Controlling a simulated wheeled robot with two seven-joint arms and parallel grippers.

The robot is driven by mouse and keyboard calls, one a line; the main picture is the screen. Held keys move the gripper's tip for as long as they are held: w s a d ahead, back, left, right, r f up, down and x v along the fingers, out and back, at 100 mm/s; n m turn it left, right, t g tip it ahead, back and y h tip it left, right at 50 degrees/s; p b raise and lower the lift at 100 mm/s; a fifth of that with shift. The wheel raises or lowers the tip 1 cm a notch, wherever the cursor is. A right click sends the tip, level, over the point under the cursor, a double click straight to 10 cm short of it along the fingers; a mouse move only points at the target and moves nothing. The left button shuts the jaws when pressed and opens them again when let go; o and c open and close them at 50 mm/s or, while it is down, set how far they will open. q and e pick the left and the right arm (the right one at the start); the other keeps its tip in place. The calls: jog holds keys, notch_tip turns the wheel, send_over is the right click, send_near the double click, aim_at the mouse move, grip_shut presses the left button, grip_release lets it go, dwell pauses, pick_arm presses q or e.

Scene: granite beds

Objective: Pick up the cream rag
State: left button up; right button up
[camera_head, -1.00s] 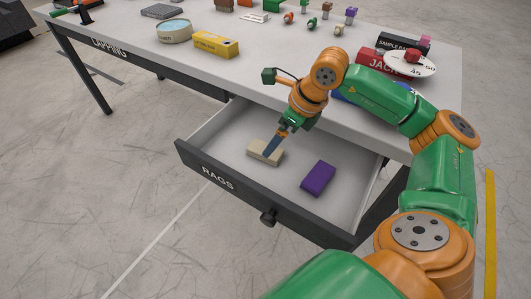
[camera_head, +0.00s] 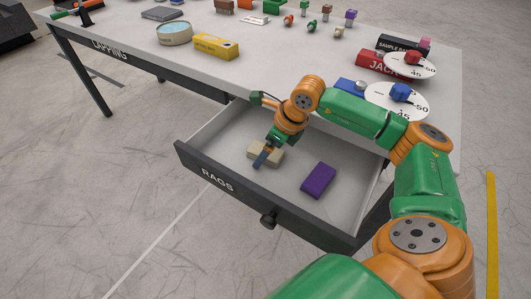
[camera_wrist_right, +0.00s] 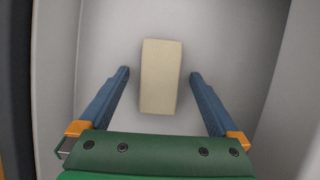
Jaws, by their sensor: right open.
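The cream rag (camera_head: 275,153) is a small folded block lying on the floor of the open drawer marked RAGS (camera_head: 222,181). In the right wrist view the cream rag (camera_wrist_right: 161,77) lies between and slightly beyond the two blue fingertips, with a gap on each side. My right gripper (camera_head: 263,160) is over the rag in the head view, pointing down, and its fingers hide part of it. In the wrist view my right gripper (camera_wrist_right: 160,75) is open and empty. My left gripper is in neither view.
A purple rag (camera_head: 318,180) lies in the same drawer, right of the cream one. Drawer walls stand around both rags. The tabletop (camera_head: 285,70) above the drawer holds a yellow box (camera_head: 216,46), a round tin (camera_head: 174,33) and white discs (camera_head: 398,101).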

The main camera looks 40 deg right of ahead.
jog(key=c, duration=1.4)
jog(key=shift+r+p, duration=0.25)
jog(key=shift+p, duration=0.1)
jog(key=shift+c, duration=0.2)
jog(key=r, duration=0.4)
jog(key=shift+s+a+r, duration=0.15)
jog(key=shift+s, duration=0.25)
jog(key=s+a+r, duration=0.2)
jog(key=s+r, duration=0.2)
jog(key=s, duration=0.2)
jog(key=s+a+r, duration=0.3)
jog(key=s+r, duration=0.1)
jog(key=s, duration=0.2)
jog(key=shift+a+r+p, duration=0.25)
jog(key=shift+r+p, duration=0.05)
jog(key=shift+p, duration=0.15)
